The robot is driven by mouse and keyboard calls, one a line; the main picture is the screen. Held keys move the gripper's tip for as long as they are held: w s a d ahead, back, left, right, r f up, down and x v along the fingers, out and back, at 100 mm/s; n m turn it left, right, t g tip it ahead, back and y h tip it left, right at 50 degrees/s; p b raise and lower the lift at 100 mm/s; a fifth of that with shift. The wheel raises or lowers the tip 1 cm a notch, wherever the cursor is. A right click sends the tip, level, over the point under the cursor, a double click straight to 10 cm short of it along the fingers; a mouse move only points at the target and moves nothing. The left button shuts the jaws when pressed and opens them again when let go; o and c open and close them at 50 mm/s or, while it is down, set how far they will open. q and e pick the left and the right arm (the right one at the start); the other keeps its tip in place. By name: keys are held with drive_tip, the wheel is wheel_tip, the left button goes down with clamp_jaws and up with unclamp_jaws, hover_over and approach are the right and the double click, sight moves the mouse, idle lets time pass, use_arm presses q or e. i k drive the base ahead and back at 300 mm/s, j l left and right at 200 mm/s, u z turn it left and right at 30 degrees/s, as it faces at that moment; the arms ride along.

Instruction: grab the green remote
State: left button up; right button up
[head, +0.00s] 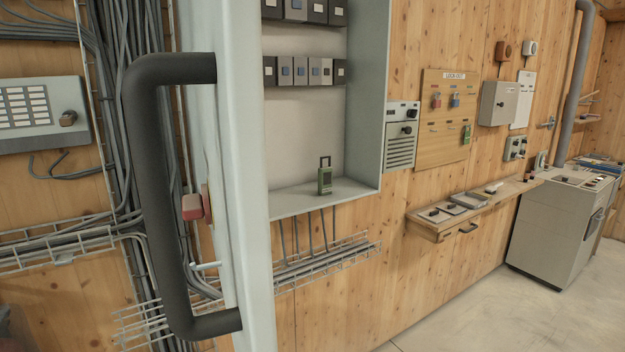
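A small dark green device, which looks like the green remote (325,180), stands upright on the bottom shelf of an open grey wall cabinet (364,100). It has a loop-like or forked top and a lighter patch on its front. Nothing covers it in the head view. Neither of my grippers is in view.
A pale cabinet door (240,200) with a big black handle (142,190) stands open close in front, left of the remote. A wire tray (325,262) runs below the cabinet. A wooden shelf (480,203) and a grey console (555,228) are on the right, with clear floor (470,305) before them.

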sight(326, 174)
drive_tip(key=l, duration=0.45)
drive_tip(key=i+l, duration=0.25)
drive_tip(key=i, duration=0.2)
drive_tip(key=i+l, duration=0.25)
drive_tip(key=i, duration=0.2)
